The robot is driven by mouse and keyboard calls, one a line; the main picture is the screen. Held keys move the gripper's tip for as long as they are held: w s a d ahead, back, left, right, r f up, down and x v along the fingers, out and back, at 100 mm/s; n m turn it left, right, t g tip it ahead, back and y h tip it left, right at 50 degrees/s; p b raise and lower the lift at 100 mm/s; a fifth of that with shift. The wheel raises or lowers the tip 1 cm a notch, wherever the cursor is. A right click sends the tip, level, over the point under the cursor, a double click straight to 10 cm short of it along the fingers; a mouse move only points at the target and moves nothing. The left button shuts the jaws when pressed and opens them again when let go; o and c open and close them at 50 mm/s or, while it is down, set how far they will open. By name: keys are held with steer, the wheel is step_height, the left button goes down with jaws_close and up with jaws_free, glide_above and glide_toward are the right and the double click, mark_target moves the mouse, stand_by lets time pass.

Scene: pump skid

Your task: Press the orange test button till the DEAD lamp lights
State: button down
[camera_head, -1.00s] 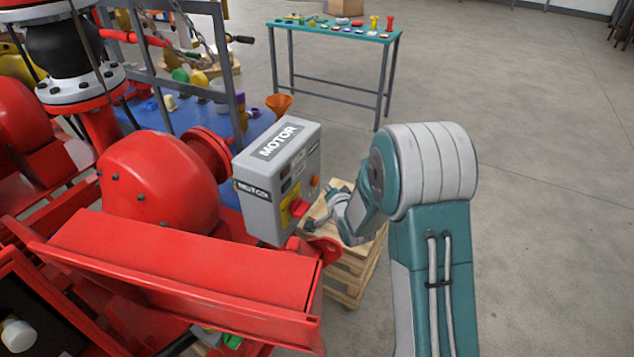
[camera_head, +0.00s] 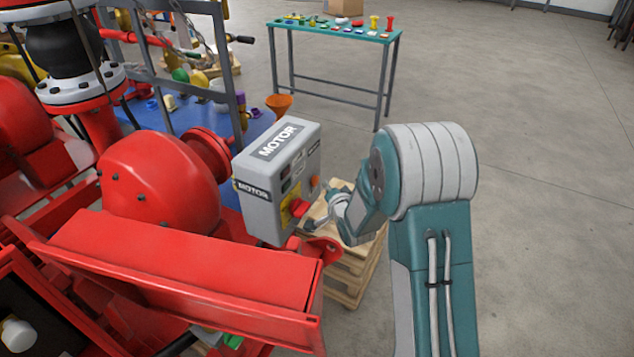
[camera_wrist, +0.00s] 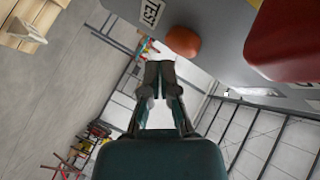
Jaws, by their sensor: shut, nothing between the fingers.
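The grey motor box (camera_head: 262,213) stands beside the red pump, with MOTOR labels on its top and side. The orange test button (camera_head: 315,182) sticks out of its front face, to the right. In the wrist view the orange button (camera_wrist: 183,42) shows large, near a TEST label (camera_wrist: 151,11). My gripper (camera_wrist: 160,70) is shut and empty; its tips are just below the button in that picture, seemingly apart from it. In the head view my gripper (camera_head: 310,224) is small, in front of the box. I cannot make out the DEAD lamp or whether it is lit.
A red switch handle on a yellow plate (camera_head: 298,208) is on the same face, left of and below the button; its red part (camera_wrist: 290,40) looms in the wrist view. A wooden pallet stack (camera_head: 352,277) stands below. A green table (camera_head: 335,31) is far behind. Floor at right is clear.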

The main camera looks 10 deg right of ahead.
steer(key=shift+w+a+r, duration=0.1)
steer(key=shift+w+a, duration=0.1)
steer(key=shift+a, duration=0.1)
steer(key=shift+w+a, duration=0.3)
steer(key=shift+a, duration=0.05)
stand_by(1.1)
steer(key=shift+s+d, duration=0.55)
steer(key=shift+d, duration=0.15)
steer(key=s+d, duration=0.1)
steer(key=d, duration=0.1)
steer(key=s+d, duration=0.2)
stand_by(0.6)
stand_by(0.6)
